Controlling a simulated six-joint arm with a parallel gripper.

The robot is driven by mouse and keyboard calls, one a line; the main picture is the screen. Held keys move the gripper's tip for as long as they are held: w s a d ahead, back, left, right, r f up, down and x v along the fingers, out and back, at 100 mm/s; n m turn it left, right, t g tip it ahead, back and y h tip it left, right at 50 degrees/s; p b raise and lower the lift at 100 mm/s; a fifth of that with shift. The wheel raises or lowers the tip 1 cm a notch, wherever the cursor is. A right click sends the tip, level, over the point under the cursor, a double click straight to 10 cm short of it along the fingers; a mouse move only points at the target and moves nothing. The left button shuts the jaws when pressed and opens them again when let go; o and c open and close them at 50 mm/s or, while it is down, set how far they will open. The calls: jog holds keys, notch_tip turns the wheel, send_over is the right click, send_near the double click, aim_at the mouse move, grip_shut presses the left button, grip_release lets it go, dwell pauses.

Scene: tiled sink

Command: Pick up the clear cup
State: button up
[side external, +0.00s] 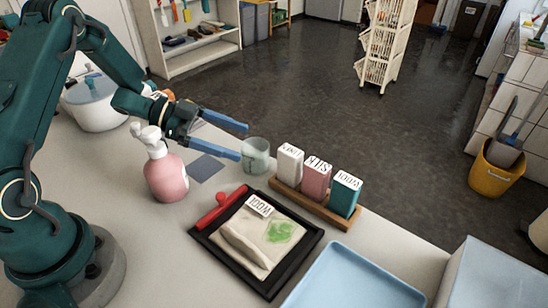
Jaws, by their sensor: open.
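The clear cup (257,157) stands upright on the pale counter, near its far edge, in the middle of the side external view. It is see-through with a faint greenish tint. My gripper (244,141) has two long blue fingers that are spread apart and point right toward the cup. The fingertips are at the cup's left side in the picture, and the nearer finger's tip overlaps or comes very close to it. I cannot tell whether they touch. Nothing is held between the fingers.
A pink pump bottle (166,177) stands left of the cup, below my gripper. A wooden rack (312,203) with three labelled blocks stands right of it. A black tray (304,249) with cloth, a red roller (221,208) and a blue tray (350,280) lie nearer. A dark flat square (206,168) lies beside the cup.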

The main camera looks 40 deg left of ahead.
aim_at(268, 152)
jog(key=shift+x, duration=2.45)
jog(key=shift+w+a+f, duration=0.1)
jog(key=shift+f, duration=0.05)
jog(key=c, duration=1.4)
